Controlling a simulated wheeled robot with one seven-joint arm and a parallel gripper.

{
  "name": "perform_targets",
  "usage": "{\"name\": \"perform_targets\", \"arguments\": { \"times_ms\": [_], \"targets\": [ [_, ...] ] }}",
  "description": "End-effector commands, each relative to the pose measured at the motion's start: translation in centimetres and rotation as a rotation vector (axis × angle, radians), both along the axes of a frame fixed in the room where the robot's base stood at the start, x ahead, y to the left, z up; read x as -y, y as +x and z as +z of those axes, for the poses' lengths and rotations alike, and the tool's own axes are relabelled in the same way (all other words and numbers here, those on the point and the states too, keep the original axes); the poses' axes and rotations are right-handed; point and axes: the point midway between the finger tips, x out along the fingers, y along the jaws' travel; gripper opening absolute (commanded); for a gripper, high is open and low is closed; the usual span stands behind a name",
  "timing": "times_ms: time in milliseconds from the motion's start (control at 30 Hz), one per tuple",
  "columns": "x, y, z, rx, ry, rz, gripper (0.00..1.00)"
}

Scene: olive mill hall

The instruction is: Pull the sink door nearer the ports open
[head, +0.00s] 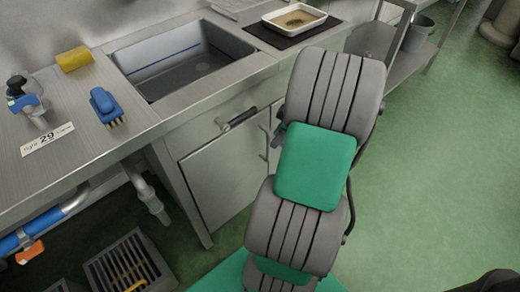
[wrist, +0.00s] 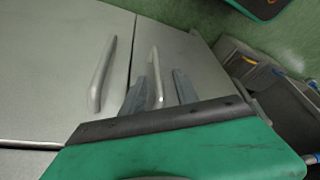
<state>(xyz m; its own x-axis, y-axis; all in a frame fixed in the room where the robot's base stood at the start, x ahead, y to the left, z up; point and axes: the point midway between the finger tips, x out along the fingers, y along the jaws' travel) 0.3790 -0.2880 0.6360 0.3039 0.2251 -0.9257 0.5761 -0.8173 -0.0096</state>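The sink cabinet's left door (head: 215,178) is a grey metal panel that looks shut, beside the blue pipework. Its upright bar handle (head: 264,150) shows next to my arm. In the wrist view, which is turned round, this door (wrist: 180,45) is right of the dark seam, and its handle (wrist: 156,75) stands between my gripper's fingers (wrist: 160,88). The fingers are apart, one on each side of the bar; I cannot tell whether either touches it. The other door (wrist: 60,60) has its own handle (wrist: 103,75), left of the seam.
A blue brush (head: 104,104) and a yellow sponge (head: 74,59) lie on the counter. Floor crates (head: 128,264) stand at lower left. Green floor is clear at right.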

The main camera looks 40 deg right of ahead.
Motion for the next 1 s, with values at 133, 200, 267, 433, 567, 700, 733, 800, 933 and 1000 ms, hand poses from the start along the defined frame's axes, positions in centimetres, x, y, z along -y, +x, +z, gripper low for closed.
{"name": "perform_targets", "arguments": {
  "times_ms": [133, 200, 267, 433, 567, 700, 733, 800, 933, 1000],
  "targets": [
    [0.4, -0.2, -0.4, 0.006, 0.000, 0.005, 0.36],
    [0.2, 0.0, -1.0, 0.006, 0.001, 0.006, 0.36],
    [-0.1, 0.3, -1.8, 0.005, 0.002, 0.008, 0.36],
    [-0.9, 1.3, -5.0, 0.003, 0.002, 0.009, 0.36],
    [-1.3, 2.0, -6.8, 0.005, 0.001, 0.008, 0.36],
    [-1.5, 2.2, -7.5, 0.004, 0.000, 0.005, 0.36],
    [-1.4, 2.2, -7.6, 0.004, -0.001, 0.004, 0.36],
    [-1.4, 2.2, -7.5, 0.004, -0.001, 0.003, 0.36],
    [-1.4, 2.2, -7.5, 0.004, -0.001, 0.003, 0.34],
    [-1.4, 2.2, -7.5, 0.004, -0.001, 0.003, 0.29]
  ]
}}
